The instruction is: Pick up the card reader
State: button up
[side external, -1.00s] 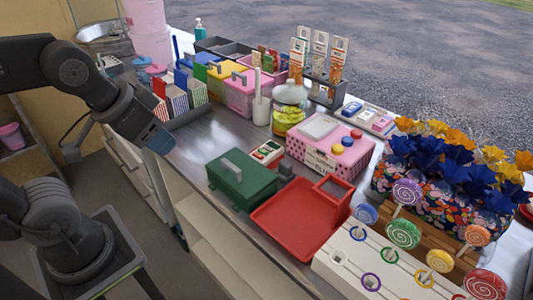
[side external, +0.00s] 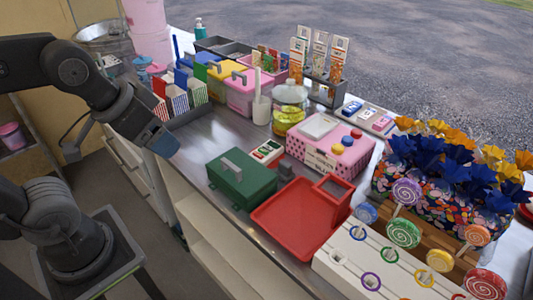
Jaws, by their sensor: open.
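My gripper (side external: 164,141), dark with a blue-grey end, hangs over the left edge of the counter, near the striped bags. It is open, and no object shows in it. A small flat device with a pale face and red and green parts (side external: 267,152) lies on the metal counter between the green lidded box and the pink dotted box. It may be the card reader, but it is too small to be sure. My gripper is well to its left and apart from it. A small dark block (side external: 286,170) stands just in front of the device.
The green box (side external: 240,180) and red tray (side external: 285,219) lie in front of the device. The pink dotted box (side external: 326,158) is to its right; a jar (side external: 289,106) and white canister (side external: 261,110) stand behind. Bare metal counter (side external: 205,140) lies between gripper and device.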

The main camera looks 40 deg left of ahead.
jog(key=o, duration=0.4)
jog(key=g, duration=0.6)
send_over(266, 148)
jog(key=shift+n, duration=0.4)
notch_tip(266, 148, down, 19)
jog(key=shift+w+d+r, duration=0.1)
jog(key=shift+w+d, duration=0.05)
jog(key=shift+f, duration=3.1)
